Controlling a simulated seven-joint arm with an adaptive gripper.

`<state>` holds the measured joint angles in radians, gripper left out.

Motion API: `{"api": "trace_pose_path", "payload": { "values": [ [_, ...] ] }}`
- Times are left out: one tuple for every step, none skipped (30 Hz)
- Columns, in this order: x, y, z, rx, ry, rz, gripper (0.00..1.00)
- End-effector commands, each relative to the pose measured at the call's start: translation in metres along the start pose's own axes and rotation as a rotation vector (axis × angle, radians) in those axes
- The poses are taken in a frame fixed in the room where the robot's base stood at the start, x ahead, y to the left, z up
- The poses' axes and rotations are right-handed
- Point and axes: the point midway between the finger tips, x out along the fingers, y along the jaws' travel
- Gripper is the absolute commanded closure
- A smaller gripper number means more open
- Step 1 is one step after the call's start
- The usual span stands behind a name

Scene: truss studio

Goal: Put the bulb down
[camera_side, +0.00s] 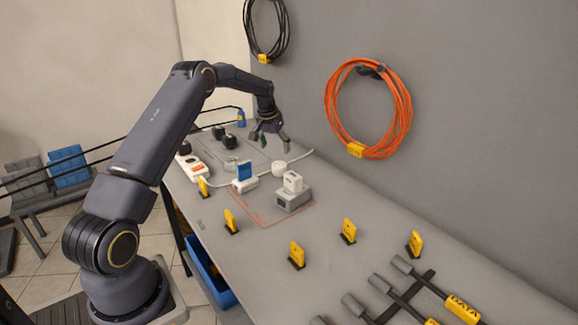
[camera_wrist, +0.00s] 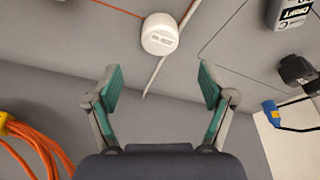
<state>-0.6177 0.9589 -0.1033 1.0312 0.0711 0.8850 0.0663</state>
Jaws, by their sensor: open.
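The white bulb (camera_side: 279,167) rests on the workbench near the back edge of an orange outlined area. In the wrist view the rounded white bulb (camera_wrist: 160,36) is at the top centre, with small printing on its end, beyond the fingertips. My gripper (camera_side: 270,143) is above the bench, a little up and left of the bulb in the side view. In the wrist view my gripper (camera_wrist: 160,84) has its teal-padded fingers spread wide with nothing between them. The bulb is clear of both fingers.
A white cable (camera_wrist: 168,62) runs beside the bulb. A grey box with a white block (camera_side: 293,194) and a white holder with a blue card (camera_side: 245,178) stand nearby. Yellow tags (camera_side: 231,221) stand along the bench. An orange cable coil (camera_side: 333,110) hangs on the wall.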

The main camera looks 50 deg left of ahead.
Motion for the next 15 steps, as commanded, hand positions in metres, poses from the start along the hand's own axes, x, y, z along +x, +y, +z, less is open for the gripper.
{"api": "trace_pose_path", "payload": {
  "values": [
    [-0.008, 0.0, 0.0, 0.0, 0.001, 0.0, 0.18],
    [-0.011, 0.0, 0.0, -0.001, 0.001, 0.0, 0.18],
    [-0.015, 0.0, 0.0, -0.001, 0.001, 0.0, 0.18],
    [-0.018, 0.0, 0.0, 0.0, 0.002, 0.0, 0.18],
    [-0.021, 0.001, 0.0, 0.001, 0.002, 0.0, 0.18],
    [-0.027, 0.004, 0.0, 0.006, 0.003, 0.001, 0.18],
    [-0.035, 0.009, 0.0, 0.013, 0.007, 0.001, 0.18],
    [-0.043, 0.015, 0.002, 0.022, 0.01, 0.002, 0.18],
    [-0.059, 0.025, 0.004, 0.038, 0.017, 0.004, 0.18],
    [-0.073, 0.034, 0.007, 0.052, 0.024, 0.005, 0.18],
    [-0.088, 0.046, 0.011, 0.07, 0.031, 0.006, 0.18],
    [-0.112, 0.061, 0.02, 0.094, 0.041, 0.008, 0.18],
    [-0.13, 0.073, 0.029, 0.113, 0.049, 0.01, 0.18],
    [-0.149, 0.085, 0.039, 0.134, 0.058, 0.013, 0.18],
    [-0.173, 0.1, 0.056, 0.16, 0.07, 0.017, 0.18]
  ]
}}
